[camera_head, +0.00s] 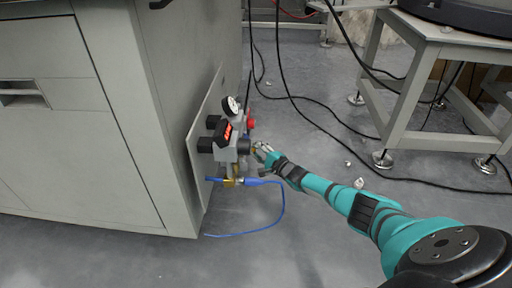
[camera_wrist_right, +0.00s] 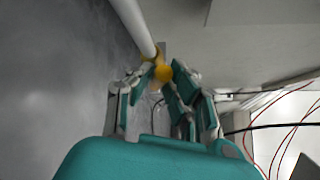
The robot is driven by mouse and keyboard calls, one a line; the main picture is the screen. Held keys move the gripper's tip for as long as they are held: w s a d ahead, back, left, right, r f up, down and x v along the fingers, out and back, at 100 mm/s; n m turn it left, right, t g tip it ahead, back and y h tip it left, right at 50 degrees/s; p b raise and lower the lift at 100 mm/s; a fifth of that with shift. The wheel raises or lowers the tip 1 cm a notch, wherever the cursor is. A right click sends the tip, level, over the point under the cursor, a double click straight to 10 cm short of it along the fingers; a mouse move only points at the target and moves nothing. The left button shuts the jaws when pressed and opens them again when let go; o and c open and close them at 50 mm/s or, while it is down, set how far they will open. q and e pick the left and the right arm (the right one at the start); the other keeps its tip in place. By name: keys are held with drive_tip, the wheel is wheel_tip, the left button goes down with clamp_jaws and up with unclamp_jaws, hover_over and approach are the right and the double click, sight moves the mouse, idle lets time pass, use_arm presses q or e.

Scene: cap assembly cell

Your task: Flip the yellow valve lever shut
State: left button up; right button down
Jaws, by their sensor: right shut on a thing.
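The yellow valve lever (camera_wrist_right: 163,73) shows in the right wrist view, at the end of a pale pipe and between my fingertips. My right gripper (camera_wrist_right: 158,84) is shut on it; the fingers hide part of the lever. In the head view my right gripper (camera_head: 262,149) reaches in from the lower right to the right side of the valve assembly (camera_head: 226,148). The lever is mostly hidden there, and its exact angle cannot be told. My left gripper is not in view.
The assembly has a round gauge (camera_head: 231,106), a red display (camera_head: 228,132) and a red knob (camera_head: 250,122). It sits on the side of a grey cabinet (camera_head: 130,100). A blue hose (camera_head: 283,205) loops below. Black cables and a metal table (camera_head: 440,50) stand to the right.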

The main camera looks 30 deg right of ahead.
drive_tip(key=shift+w+d+r+m+g, duration=0.2)
drive_tip(key=shift+r+m+g, duration=0.3)
drive_tip(key=shift+m+g, duration=0.4)
drive_tip(key=c, duration=1.3)
unclamp_jaws()
drive_tip(key=shift+y, duration=0.3)
drive_tip(key=shift+s, duration=0.15)
drive_tip(key=v, duration=1.1)
drive_tip(key=shift+s+r, duration=0.3)
drive_tip(key=shift+s, duration=0.05)
